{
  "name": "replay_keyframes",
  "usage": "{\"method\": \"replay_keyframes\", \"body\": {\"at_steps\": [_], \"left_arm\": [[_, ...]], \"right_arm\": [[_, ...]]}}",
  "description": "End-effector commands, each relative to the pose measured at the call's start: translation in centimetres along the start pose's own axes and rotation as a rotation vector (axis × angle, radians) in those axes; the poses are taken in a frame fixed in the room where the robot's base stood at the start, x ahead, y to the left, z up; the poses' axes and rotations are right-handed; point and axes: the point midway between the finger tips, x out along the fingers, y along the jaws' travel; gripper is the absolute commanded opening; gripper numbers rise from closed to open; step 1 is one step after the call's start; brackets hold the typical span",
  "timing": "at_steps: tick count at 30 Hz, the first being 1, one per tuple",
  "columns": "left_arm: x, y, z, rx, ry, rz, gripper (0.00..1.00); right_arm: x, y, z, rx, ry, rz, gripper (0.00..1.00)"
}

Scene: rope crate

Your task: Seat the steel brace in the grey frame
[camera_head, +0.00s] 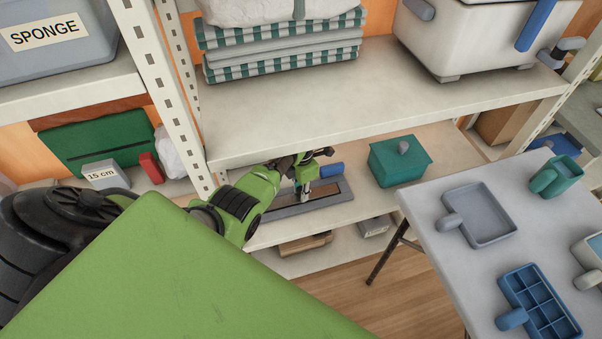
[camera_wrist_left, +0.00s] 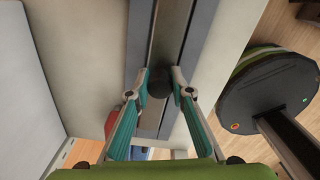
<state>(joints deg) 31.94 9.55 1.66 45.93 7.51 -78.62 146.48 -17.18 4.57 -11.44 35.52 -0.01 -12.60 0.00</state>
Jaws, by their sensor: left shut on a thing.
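The grey frame (camera_head: 283,212) lies on the middle shelf board, a long rectangular rim around a brownish inside. It runs away from the gripper in the left wrist view (camera_wrist_left: 203,30). My left gripper (camera_head: 304,187) is over the frame. Its teal fingers (camera_wrist_left: 160,90) are closed around a small dark round knob (camera_wrist_left: 160,76), which appears in line with the frame's inside. The knob seems to be the grip of the steel brace; the brace's body is not clearly distinguishable, and whether it sits in the frame or above it cannot be told. My right gripper is not in view.
A blue object (camera_head: 332,170) lies just behind the frame. A teal lidded box (camera_head: 399,162) stands right of it. The upper shelf board (camera_head: 380,98) hangs over the arm, and a perforated post (camera_head: 180,95) stands left. A table (camera_head: 437,213) with trays is at right.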

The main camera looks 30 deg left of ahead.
Motion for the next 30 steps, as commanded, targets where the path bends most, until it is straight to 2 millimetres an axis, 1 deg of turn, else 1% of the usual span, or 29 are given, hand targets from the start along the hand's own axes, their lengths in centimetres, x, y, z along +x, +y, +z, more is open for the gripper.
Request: {"method": "replay_keyframes", "body": {"at_steps": [25,26,27,30], "left_arm": [[0.79,-0.01,0.03,0.001,0.0,0.0,0.0],[0.79,-0.02,0.03,0.001,0.0,0.0,0.28],[0.8,-0.02,0.02,0.001,0.0,0.0,0.39],[0.81,-0.03,0.01,0.001,0.0,0.0,0.4]], "right_arm": [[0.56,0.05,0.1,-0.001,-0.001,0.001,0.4],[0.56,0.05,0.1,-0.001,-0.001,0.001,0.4],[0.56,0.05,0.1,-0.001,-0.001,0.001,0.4],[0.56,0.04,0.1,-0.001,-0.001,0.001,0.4]]}}
